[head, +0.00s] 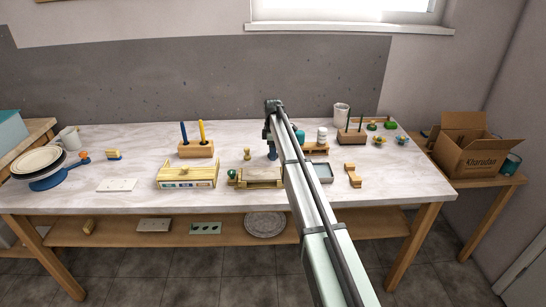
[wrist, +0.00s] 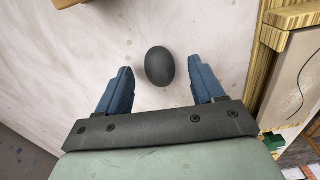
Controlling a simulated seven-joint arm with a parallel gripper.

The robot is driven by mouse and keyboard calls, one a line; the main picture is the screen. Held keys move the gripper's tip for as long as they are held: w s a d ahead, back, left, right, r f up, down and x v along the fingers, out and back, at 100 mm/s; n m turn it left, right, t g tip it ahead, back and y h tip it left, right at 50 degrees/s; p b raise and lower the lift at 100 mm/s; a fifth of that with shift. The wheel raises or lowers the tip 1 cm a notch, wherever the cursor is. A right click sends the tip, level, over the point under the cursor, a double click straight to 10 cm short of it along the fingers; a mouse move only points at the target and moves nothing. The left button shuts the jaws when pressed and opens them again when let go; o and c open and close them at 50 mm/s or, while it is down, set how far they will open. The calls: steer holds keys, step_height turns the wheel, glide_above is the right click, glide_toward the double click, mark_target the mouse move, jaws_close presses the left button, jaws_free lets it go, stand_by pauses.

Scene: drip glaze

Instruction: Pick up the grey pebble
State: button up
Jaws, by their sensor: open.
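The grey pebble (wrist: 159,67), dark, smooth and egg-shaped, lies on the pale marbled worktop in the wrist view. My gripper (wrist: 161,73) is open, with its two blue fingers on either side of the pebble in the picture and a clear gap on each side. The pebble sits level with the fingertips and a little past them; I cannot tell the height of the fingers above it. In the head view my gripper (head: 271,152) points down over the middle of the worktop, and I cannot make out the pebble there.
The worktop (head: 137,143) also bears a wooden block (head: 196,149) with blue and yellow sticks, a yellow box (head: 187,175), a grey tray (head: 321,172) and a wooden piece (head: 353,175). A wooden edge (wrist: 268,40) stands right of my gripper in the wrist view.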

steer(key=shift+f, duration=0.3)
steer(key=c, duration=1.2)
